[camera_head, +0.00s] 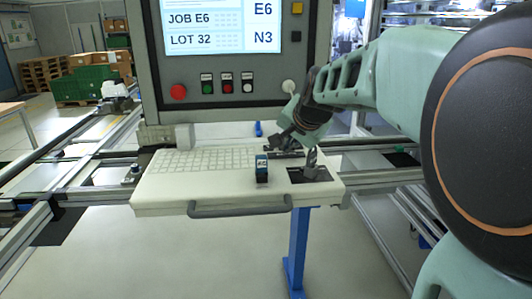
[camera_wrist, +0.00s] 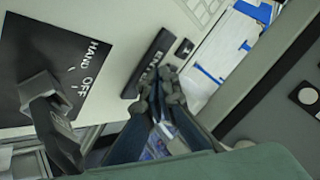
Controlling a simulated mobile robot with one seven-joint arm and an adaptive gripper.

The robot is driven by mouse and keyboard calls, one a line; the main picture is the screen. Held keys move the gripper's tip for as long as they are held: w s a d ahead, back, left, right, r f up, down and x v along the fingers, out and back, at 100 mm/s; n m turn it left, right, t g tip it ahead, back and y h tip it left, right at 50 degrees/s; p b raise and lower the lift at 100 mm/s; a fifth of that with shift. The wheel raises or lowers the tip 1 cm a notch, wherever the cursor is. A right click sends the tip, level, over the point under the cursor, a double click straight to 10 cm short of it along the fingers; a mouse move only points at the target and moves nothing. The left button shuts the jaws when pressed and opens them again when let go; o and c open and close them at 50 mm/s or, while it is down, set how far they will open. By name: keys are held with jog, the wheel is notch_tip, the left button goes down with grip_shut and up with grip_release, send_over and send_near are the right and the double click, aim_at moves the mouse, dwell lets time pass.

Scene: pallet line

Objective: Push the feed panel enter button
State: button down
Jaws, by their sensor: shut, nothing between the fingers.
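The enter button's black plate (camera_wrist: 150,60) lies on the pale keyboard tray (camera_head: 215,190), its white lettering partly covered by my fingers in the wrist view. In the head view this dark plate (camera_head: 288,154) shows at the tray's back right, below my gripper (camera_head: 277,140). My gripper (camera_wrist: 164,84) is shut and empty, fingertips together at the lower end of the plate. I cannot tell whether the tips touch it. The fingers hide part of the button.
A black HAND/OFF plate (camera_wrist: 50,62) with a raised selector lever (camera_wrist: 45,100) lies beside the fingers. A blue and black labelled piece (camera_head: 262,170) stands on the tray. The upright panel (camera_head: 225,96) with a screen and buttons rises behind. White keys (camera_head: 205,159) are left.

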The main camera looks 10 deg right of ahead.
aim_at(288, 155)
jog(key=shift+f+b, duration=0.35)
jog(key=shift+f, duration=0.05)
dwell(0.4)
jog(key=shift+r+p, duration=0.7)
jog(key=shift+r, duration=0.25)
jog(key=shift+r+p, duration=1.9)
jog(key=shift+r, duration=0.7)
jog(key=shift+f, duration=0.1)
